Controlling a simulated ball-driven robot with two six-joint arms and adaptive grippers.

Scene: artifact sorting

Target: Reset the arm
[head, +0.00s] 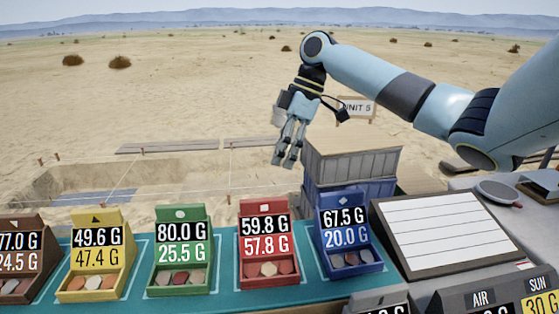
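My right arm reaches in from the right in the head view, high over the scene. Its gripper (286,160) hangs with the fingers pointing down, above the ground behind the red box. The fingers look close together at this size, and I cannot tell whether they are fully closed. I see nothing held between them. My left gripper is not in view.
A row of display boxes with weight readouts stands on the teal table: brown (27,238), yellow (97,213), green (180,213), red (263,208) and blue (346,201). A lined white board (450,232) is at right. Stacked crates (350,160) stand behind the blue box.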

